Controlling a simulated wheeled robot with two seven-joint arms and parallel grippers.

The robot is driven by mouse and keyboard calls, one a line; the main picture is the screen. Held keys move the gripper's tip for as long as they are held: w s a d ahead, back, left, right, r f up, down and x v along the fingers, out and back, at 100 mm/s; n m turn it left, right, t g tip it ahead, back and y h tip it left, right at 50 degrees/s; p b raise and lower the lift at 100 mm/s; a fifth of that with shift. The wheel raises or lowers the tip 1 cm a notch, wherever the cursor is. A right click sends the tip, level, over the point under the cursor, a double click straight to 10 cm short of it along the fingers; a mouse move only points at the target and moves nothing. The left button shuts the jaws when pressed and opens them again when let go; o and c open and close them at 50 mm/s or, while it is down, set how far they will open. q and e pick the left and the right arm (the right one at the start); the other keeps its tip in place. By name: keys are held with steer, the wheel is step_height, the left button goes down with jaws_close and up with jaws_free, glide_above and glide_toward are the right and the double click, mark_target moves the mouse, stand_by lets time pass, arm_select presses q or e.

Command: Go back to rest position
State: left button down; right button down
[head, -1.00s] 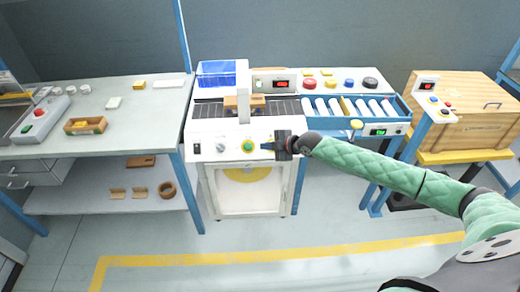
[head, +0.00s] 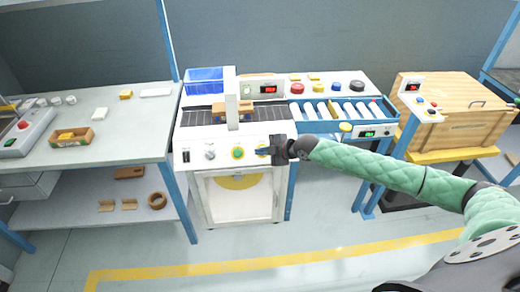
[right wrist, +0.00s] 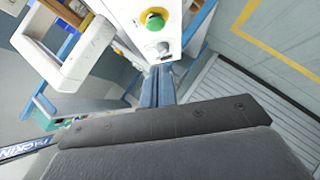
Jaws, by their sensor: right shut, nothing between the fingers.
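My right gripper (head: 268,151) is in front of the white machine's front panel, at the right end of its row of knobs and buttons. Its fingers are shut with nothing between them. In the right wrist view the shut fingers (right wrist: 163,85) point toward the panel, near a green button (right wrist: 154,18) with a yellow ring. I cannot tell whether the fingertips touch the panel. My green-sleeved right arm reaches in from the right of the head view. My left gripper is not in view.
A wooden crate (head: 460,105) sits on a yellow stand further right. A grey workbench (head: 110,115) stands at the left. The floor in front is free, with a yellow line.

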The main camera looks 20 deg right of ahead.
steer(key=w+d+f+m+h, duration=0.35)
steer(key=d+m+h, duration=0.25)
steer(key=d+m, duration=0.2)
steer(key=s+a+f+m+g+h, duration=0.1)
steer(key=s+a+f+m, duration=0.15)
steer(key=f, duration=0.45)
steer(key=s+a+f+m+g+h, duration=0.1)
steer(key=s+f+m+h, duration=0.1)
steer(key=s+f, duration=0.3)
steer(key=s+a+f+m+g, duration=0.2)
steer(key=s+a+f, duration=0.3)
steer(key=s+f, duration=0.7)
steer(key=s+a+f+g, duration=0.1)
steer(key=s+a+f, duration=0.3)
steer(key=s, duration=0.5)
steer(key=s+a+f+m+g+y, duration=0.1)
steer(key=s+a+f, duration=0.3)
steer(key=s, duration=0.5)
steer(key=s+a+f+m+g+y, duration=0.1)
steer(key=s+a+f, duration=0.3)
steer(key=s+f, duration=0.4)
steer(key=shift+s+g, duration=0.6)
steer(key=shift+s, duration=0.5)
